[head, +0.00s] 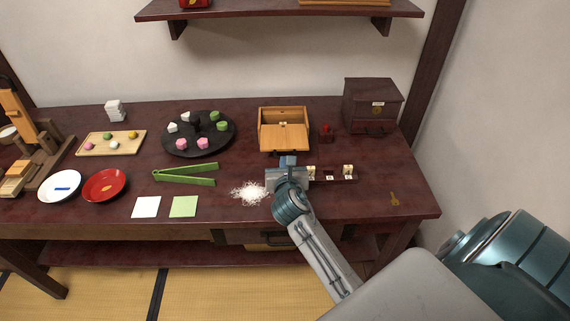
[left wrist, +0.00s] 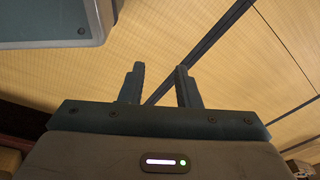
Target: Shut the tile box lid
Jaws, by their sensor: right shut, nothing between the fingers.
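The light wooden tile box (head: 262,136) stands on the dark red table, right of centre in the head view. A flat wooden panel and a raised panel at its back show. My left gripper (left wrist: 160,85) is out of the head view. In the left wrist view its fingers are apart with nothing between them, above tatami.
A dark rack with pale tiles (head: 348,172) lies right of my right gripper. A small red block (head: 326,133) and a dark drawer chest (head: 371,107) stand right of the box. White grains (head: 249,192), green tongs (head: 187,174) and a black round tray (head: 174,147) lie to the left.

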